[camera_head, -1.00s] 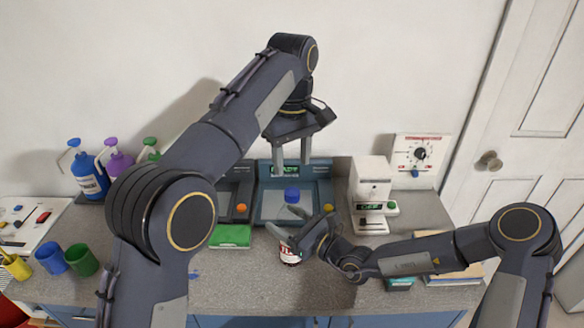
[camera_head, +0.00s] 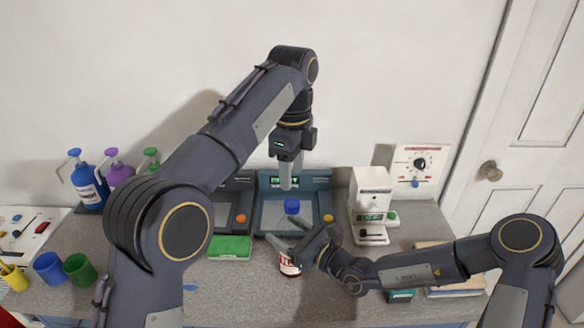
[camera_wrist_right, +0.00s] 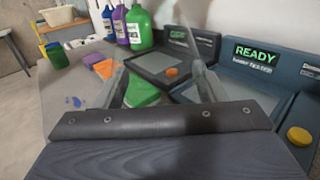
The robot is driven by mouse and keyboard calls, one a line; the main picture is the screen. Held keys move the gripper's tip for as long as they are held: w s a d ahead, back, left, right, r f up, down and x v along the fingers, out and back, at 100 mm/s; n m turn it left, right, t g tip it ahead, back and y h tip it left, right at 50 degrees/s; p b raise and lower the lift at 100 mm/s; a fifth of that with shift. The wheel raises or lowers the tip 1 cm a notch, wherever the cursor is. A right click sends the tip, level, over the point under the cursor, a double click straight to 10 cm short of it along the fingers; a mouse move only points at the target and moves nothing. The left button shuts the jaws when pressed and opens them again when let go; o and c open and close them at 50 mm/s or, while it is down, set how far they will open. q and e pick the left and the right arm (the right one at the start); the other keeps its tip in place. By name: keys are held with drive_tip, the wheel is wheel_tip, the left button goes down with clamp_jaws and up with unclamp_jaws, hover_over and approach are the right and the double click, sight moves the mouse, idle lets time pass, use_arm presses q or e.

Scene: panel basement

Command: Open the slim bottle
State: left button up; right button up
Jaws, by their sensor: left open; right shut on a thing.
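The slim bottle (camera_head: 289,265) stands upright on the counter, with a red and white label low down and a blue cap (camera_head: 292,206) at the top. My right gripper (camera_head: 290,241) is shut on the bottle's body below the cap and hides part of it. In the right wrist view the gripper's fingers (camera_wrist_right: 160,88) show, but the bottle between them is hard to make out. My left gripper (camera_head: 287,184) points down just above the cap. It is open and seen nearly edge-on, so its fingers overlap; it looks apart from the cap.
Behind the bottle is a device with a green-lit display (camera_head: 285,181); a white machine (camera_head: 372,205) stands to its right. A green block (camera_head: 230,247) lies left. Pump bottles (camera_head: 88,185) and cups (camera_head: 79,269) are farther left. The front middle counter is clear.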

sight(292, 203)
use_arm(q)
drive_tip(key=m, duration=1.2)
drive_tip(key=shift+f+m, duration=0.1)
drive_tip(key=shift+m, duration=0.5)
drive_tip(key=shift+f, duration=3.9)
